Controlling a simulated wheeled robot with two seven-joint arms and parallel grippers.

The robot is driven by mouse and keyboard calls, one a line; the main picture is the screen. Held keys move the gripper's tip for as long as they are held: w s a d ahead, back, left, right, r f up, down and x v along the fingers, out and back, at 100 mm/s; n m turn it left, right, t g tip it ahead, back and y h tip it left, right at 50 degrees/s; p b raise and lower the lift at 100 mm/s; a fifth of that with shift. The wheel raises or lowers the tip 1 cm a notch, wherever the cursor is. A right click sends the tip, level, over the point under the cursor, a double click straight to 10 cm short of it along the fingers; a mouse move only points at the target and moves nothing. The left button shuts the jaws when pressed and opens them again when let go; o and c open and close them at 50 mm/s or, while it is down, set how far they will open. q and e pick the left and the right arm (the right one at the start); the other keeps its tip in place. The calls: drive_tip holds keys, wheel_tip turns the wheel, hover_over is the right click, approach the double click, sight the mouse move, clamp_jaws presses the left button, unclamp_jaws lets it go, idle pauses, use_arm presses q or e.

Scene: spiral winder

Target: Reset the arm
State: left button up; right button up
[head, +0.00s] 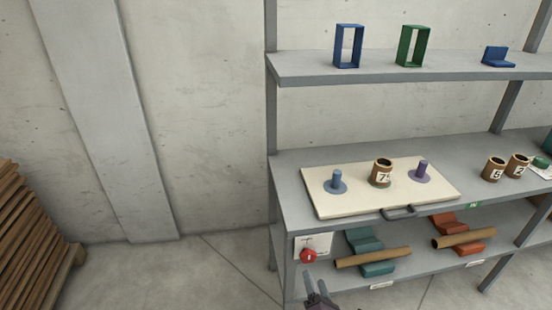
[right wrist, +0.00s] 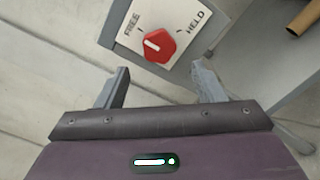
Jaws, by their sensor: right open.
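My right gripper (head: 318,288) is at the bottom of the head view, just below a red knob (head: 308,256) on a white plate (head: 325,241) at the shelf's left post. In the right wrist view the gripper (right wrist: 160,85) is open and empty. Its two fingers stand apart, with the red knob (right wrist: 160,45) beyond them and roughly centred. The plate (right wrist: 180,15) is marked FREE on the left and HELD on the right. The knob's white line points toward the FREE side. My left gripper is not in view.
A cream board (head: 330,203) on the middle shelf carries a blue peg (head: 337,180), a purple peg (head: 422,169) and a brown spool marked 7 (head: 381,174). Cardboard tubes (head: 372,257) lie on cradles on the lower shelf. Stacked wood (head: 30,240) stands far left; the floor between is clear.

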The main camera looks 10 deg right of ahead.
drive_tip(key=s+d+f+m+g+h, duration=0.1)
drive_tip(key=s+d+f+m+g, duration=0.15)
drive_tip(key=s+f+m, duration=0.4)
drive_tip(key=s+d+f+m+g, duration=0.1)
drive_tip(key=s+d+f+g, duration=0.15)
drive_tip(key=f, duration=0.65)
drive_tip(key=s+d+f+m+g+h, duration=0.1)
drive_tip(key=s+d+f+m+g, duration=0.1)
drive_tip(key=s+f+m+g, duration=0.55)
drive_tip(key=s+f+m, duration=0.2)
drive_tip(key=s, duration=0.5)
drive_tip(key=s+a+f+m+g+y, duration=0.1)
drive_tip(key=s+f+m+g, duration=0.1)
drive_tip(key=s+f, duration=0.4)
drive_tip(key=s+f+m+g, duration=0.2)
drive_tip(key=s+f+m, duration=0.2)
drive_tip(key=s, duration=0.8)
drive_tip(key=shift+a+f, duration=0.25)
drive_tip(key=shift+f, duration=0.1)
drive_tip(key=shift+s+g, duration=0.1)
drive_tip(key=shift+g, duration=0.15)
